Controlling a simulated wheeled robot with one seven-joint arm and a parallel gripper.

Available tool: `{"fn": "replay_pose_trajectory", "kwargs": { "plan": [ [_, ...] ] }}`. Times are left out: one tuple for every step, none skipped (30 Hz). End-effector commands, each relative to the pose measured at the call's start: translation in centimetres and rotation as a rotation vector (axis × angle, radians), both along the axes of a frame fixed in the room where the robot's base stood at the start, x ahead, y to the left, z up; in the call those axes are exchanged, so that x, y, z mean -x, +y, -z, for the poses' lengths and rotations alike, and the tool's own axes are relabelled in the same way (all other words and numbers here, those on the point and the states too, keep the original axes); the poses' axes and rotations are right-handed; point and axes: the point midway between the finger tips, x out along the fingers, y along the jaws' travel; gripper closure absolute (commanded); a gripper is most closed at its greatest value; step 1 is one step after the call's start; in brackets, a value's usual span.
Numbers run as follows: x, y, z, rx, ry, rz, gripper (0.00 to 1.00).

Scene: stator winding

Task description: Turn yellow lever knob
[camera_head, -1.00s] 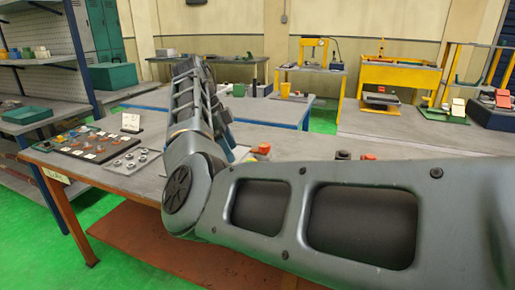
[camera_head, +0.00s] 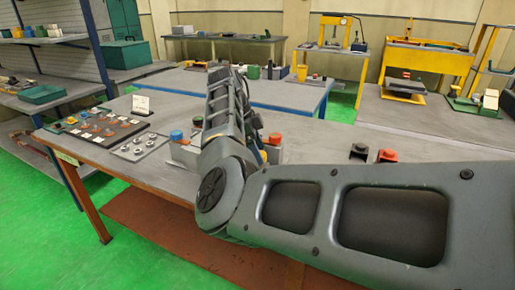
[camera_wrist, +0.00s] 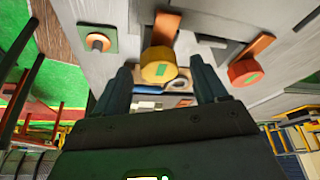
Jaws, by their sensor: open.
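The yellow knob (camera_wrist: 158,66) is round with a green mark on its face, and shows in the wrist view with an orange-brown lever bar (camera_wrist: 165,28) behind it. My gripper (camera_wrist: 161,64) is open. Its two dark fingers appear on either side of the yellow knob, which is between their tips in the picture; I see no contact, and the depth gap is hard to judge. In the head view my arm covers most of this spot, and the gripper is hidden there.
An orange-red knob (camera_wrist: 243,72) stands right of the yellow one. A green plate with a peg (camera_wrist: 97,40) lies to the left. In the head view a blue knob (camera_head: 177,135) is left of my arm on the grey workbench (camera_head: 330,140). A black-and-red pair of parts sits farther right.

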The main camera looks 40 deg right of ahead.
Motion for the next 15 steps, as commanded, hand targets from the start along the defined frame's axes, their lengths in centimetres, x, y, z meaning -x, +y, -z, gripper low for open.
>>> {"fn": "replay_pose_trajectory", "kwargs": {
  "plan": [
    [0.09,-0.03,0.22,-0.001,0.001,0.0,0.28],
    [0.13,-0.06,0.32,-0.001,0.001,0.0,0.28],
    [0.15,-0.08,0.41,-0.001,0.001,0.0,0.28],
    [0.16,-0.09,0.45,-0.001,0.001,0.0,0.28],
    [0.16,-0.09,0.47,-0.001,0.001,0.0,0.28],
    [0.16,-0.1,0.47,-0.001,0.001,0.0,0.28],
    [0.15,-0.1,0.47,-0.001,0.001,0.0,0.28],
    [0.15,-0.1,0.47,-0.001,0.001,0.0,0.28],
    [0.15,-0.1,0.46,-0.001,0.001,0.0,0.28],
    [0.15,-0.1,0.46,-0.001,0.001,0.0,0.29],
    [0.15,-0.1,0.46,-0.001,0.001,0.0,0.32],
    [0.14,-0.1,0.45,-0.001,0.001,0.0,0.36],
    [0.14,-0.1,0.44,-0.001,0.001,0.0,0.39],
    [0.14,-0.1,0.44,-0.001,0.001,0.0,0.41],
    [0.14,-0.1,0.44,-0.001,0.001,0.0,0.45]
  ]
}}
